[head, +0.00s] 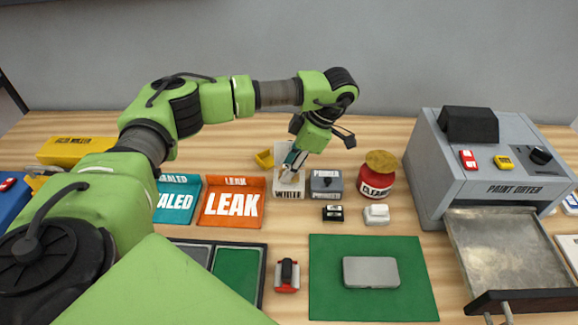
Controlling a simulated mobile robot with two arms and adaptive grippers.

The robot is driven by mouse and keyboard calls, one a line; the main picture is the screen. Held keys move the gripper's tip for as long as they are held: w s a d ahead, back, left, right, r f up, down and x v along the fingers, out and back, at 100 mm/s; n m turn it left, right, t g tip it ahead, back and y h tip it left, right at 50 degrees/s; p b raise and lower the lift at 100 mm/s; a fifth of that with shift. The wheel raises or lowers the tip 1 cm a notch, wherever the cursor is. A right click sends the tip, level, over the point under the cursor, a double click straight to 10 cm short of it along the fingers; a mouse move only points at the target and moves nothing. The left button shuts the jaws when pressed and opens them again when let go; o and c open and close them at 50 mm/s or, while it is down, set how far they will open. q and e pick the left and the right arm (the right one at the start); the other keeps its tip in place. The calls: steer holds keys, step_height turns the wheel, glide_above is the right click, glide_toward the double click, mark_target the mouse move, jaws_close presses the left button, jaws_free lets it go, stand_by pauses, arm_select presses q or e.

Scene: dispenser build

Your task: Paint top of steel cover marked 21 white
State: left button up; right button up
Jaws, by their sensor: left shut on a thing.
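A flat grey steel cover (371,272) with rounded corners lies on the green mat (330,301). Its top looks bare grey, and I cannot read a 21 on it. The tool's lower end is over or in the white paint container (289,190), whose front lettering seems to read WHITE. I cannot tell whether the tip touches paint. My right gripper is out of view.
A grey PRIMER container (326,184) and a red CLEANER jar (377,183) stand right of the white one. Small black (333,213) and white (376,214) blocks lie before them. The paint dryer (480,165) with its metal tray (510,250) fills the right. An orange LEAK tray (232,203) lies left.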

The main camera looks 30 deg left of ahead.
arm_select(q)
steer(key=shift+f, duration=0.5)
stand_by(0.7)
steer(key=o, duration=1.4)
steer(key=shift+o, duration=0.9)
steer(key=shift+r, duration=0.15)
steer(key=shift+r, duration=0.1)
steer(key=shift+w+r+p, duration=0.1)
steer(key=shift+r+p, duration=0.8)
steer(key=shift+r, duration=0.6)
steer(key=shift+r+p, duration=1.35)
steer(key=shift+r, duration=0.7)
steer(key=shift+c, duration=0.4)
jaws_close()
